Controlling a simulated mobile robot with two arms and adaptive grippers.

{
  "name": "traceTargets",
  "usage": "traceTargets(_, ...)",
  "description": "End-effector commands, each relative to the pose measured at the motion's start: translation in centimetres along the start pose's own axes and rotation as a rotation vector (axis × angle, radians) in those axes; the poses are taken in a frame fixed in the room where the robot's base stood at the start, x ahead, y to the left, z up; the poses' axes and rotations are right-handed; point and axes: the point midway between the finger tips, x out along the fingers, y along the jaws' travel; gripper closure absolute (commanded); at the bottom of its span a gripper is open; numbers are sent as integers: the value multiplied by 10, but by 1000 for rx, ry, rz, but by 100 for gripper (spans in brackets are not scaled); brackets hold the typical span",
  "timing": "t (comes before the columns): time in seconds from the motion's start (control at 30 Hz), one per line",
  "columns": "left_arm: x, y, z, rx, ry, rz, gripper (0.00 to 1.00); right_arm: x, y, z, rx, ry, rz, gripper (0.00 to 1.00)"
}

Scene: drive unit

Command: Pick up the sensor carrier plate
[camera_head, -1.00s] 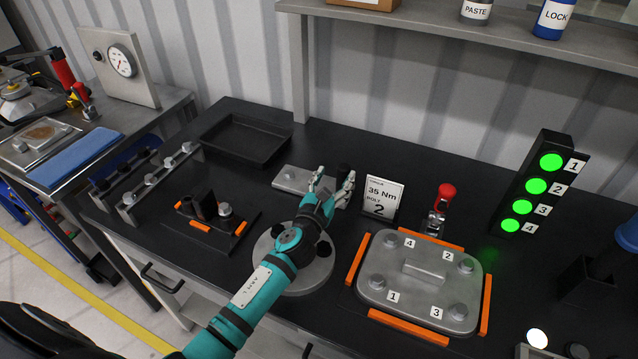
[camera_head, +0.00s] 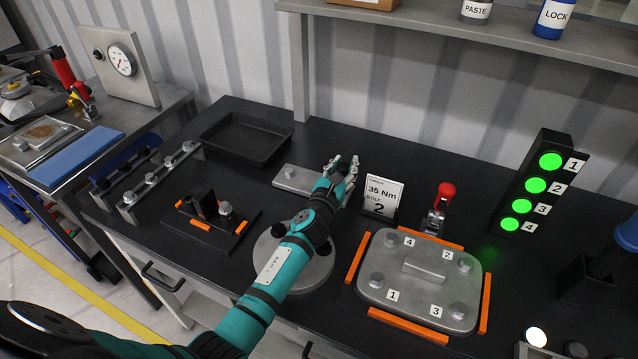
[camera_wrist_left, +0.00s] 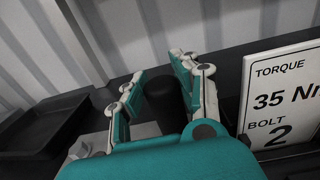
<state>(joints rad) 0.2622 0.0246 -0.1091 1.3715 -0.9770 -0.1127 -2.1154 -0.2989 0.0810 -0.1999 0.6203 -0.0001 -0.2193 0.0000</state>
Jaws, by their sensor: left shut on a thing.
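The sensor carrier plate looks to be the flat grey metal plate (camera_head: 296,178) with a bolt head at its left end, lying on the black bench; its right part is hidden by my arm. It also shows in the left wrist view (camera_wrist_left: 92,143). My left gripper (camera_head: 342,166) is at the plate's right end. In the left wrist view its fingers (camera_wrist_left: 158,88) stand on both sides of a dark upright post (camera_wrist_left: 163,105) and are shut on it. The post appears to belong to the plate; its foot is hidden. My right gripper is not in view.
A torque sign (camera_head: 382,197) stands close right of the gripper. A red-handled clamp (camera_head: 440,205) and a bolted cover (camera_head: 420,280) are further right. A black tray (camera_head: 247,138) lies behind left, a small fixture (camera_head: 212,215) left. A round grey disc (camera_head: 318,268) is under my arm.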

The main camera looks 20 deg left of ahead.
Motion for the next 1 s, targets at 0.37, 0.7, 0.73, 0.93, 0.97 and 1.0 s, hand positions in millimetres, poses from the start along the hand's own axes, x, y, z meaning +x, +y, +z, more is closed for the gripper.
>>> traceTargets(0.37, 0, 0, -1, 1, 1, 0, 100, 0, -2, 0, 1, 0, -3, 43)
traceTargets(0.7, 1, 1, 10, 7, -7, 0, 100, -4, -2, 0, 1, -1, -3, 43)
traceTargets(0.73, 1, 1, 14, 7, -8, -1, 100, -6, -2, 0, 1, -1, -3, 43)
traceTargets(0.93, 1, 1, 52, 10, -11, -3, 100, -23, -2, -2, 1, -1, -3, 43)
traceTargets(0.97, 1, 1, 58, 9, -11, -2, 100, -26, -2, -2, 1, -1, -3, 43)
traceTargets(1.0, 1, 1, 65, 9, -10, -3, 100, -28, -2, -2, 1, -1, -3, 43)
